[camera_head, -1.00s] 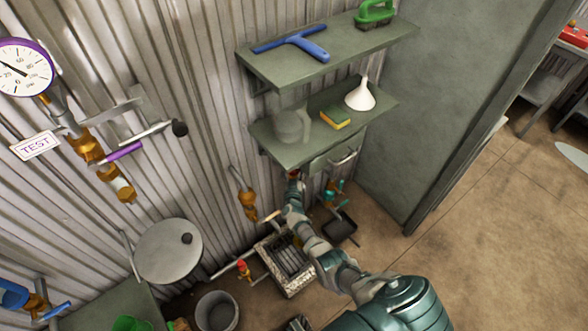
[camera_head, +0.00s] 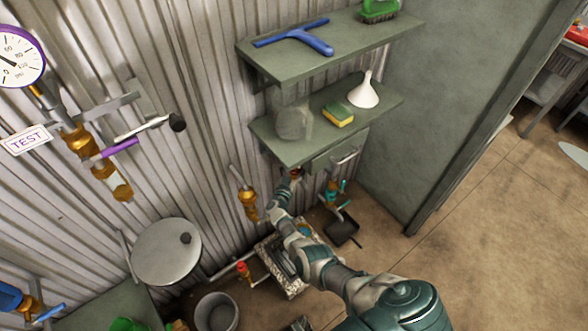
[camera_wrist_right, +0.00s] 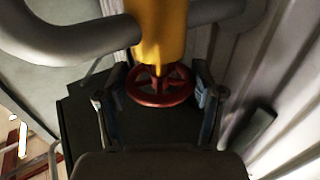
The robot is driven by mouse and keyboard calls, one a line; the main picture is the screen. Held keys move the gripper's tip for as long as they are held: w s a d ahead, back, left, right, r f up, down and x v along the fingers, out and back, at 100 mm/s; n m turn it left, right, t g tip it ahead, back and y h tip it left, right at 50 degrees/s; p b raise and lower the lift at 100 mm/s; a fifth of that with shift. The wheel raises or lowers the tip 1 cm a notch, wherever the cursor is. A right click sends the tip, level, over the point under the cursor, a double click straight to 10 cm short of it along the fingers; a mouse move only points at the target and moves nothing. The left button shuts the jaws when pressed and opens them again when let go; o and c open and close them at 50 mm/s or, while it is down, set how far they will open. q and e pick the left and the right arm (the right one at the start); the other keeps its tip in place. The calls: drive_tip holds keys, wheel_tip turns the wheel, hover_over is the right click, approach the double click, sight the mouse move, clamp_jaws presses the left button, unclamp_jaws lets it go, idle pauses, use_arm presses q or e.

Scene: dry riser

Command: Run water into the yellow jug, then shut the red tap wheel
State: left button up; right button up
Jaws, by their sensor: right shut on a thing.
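The red tap wheel (camera_wrist_right: 160,88) hangs below a yellow body (camera_wrist_right: 160,30) in the right wrist view. My right gripper (camera_wrist_right: 161,92) has a finger on each side of the wheel and is shut on it. In the head view, my right gripper (camera_head: 295,177) reaches under the lower shelf's front edge, where only a little red shows (camera_head: 297,171). I cannot make out a yellow jug in either view. My left gripper is not in view.
The lower shelf (camera_head: 290,150) bears a clear jug (camera_head: 292,122), sponge (camera_head: 338,115) and funnel (camera_head: 364,92). A grey bucket (camera_head: 217,313) and small red-topped valve (camera_head: 242,268) are at floor level. A grey pipe (camera_wrist_right: 70,40) curves close to my right gripper. Open floor lies right.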

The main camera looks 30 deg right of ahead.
drive_tip(key=shift+r, duration=0.1)
drive_tip(key=o, duration=1.1)
drive_tip(key=shift+o, duration=0.2)
drive_tip(key=shift+a, duration=0.1)
drive_tip(key=shift+s+a, duration=0.15)
drive_tip(key=shift+a, duration=0.15)
drive_tip(key=v, duration=1.1)
drive_tip(key=shift+a, duration=0.1)
